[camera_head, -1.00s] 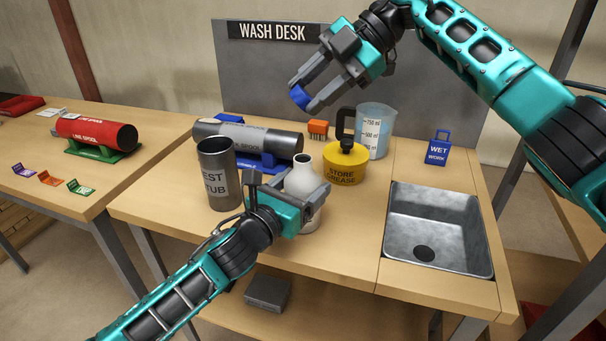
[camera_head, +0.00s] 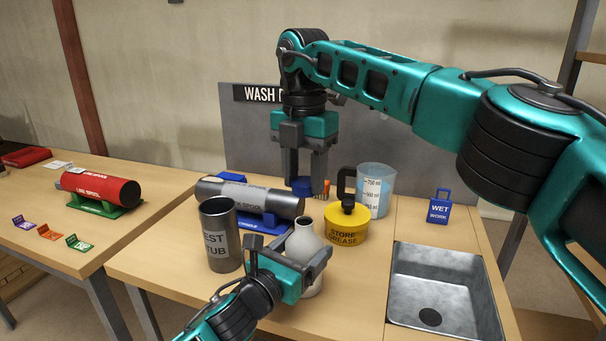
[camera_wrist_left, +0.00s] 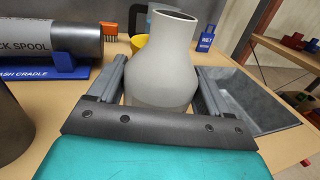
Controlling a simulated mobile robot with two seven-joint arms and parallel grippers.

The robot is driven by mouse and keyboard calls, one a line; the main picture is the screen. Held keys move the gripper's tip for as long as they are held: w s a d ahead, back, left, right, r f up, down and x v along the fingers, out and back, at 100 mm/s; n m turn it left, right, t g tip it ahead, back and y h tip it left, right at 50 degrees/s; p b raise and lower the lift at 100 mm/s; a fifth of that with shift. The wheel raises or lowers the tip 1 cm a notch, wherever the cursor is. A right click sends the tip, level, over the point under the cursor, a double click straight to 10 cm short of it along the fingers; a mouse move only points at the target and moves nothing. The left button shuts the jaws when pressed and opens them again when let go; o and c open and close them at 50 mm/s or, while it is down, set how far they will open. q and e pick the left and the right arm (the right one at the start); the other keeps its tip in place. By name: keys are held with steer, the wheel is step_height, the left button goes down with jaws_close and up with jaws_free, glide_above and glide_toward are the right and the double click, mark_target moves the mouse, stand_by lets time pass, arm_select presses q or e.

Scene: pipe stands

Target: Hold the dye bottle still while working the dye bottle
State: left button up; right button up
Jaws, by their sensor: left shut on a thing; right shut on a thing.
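The dye bottle (camera_head: 303,240) is a pale grey-white bottle with a narrow neck, upright on the wash desk. Its mouth is open, with no cap on it. My left gripper (camera_head: 318,262) is shut around its body; in the left wrist view the bottle (camera_wrist_left: 162,80) stands between the two fingers (camera_wrist_left: 160,95). My right gripper (camera_head: 304,180) points down above and just behind the bottle's neck in the head view. It is shut on a small blue cap (camera_head: 303,187), held apart from the bottle.
A grey test tub (camera_head: 221,238) stands left of the bottle. A grey spool (camera_head: 250,197) on a blue cradle lies behind. A yellow grease tub (camera_head: 346,222) and a measuring jug (camera_head: 375,190) stand to the right. The sink (camera_head: 440,285) is at the front right.

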mark_target(304, 221)
steer(key=shift+f, duration=2.35)
steer(key=shift+f, duration=1.25)
steer(key=o, duration=1.3)
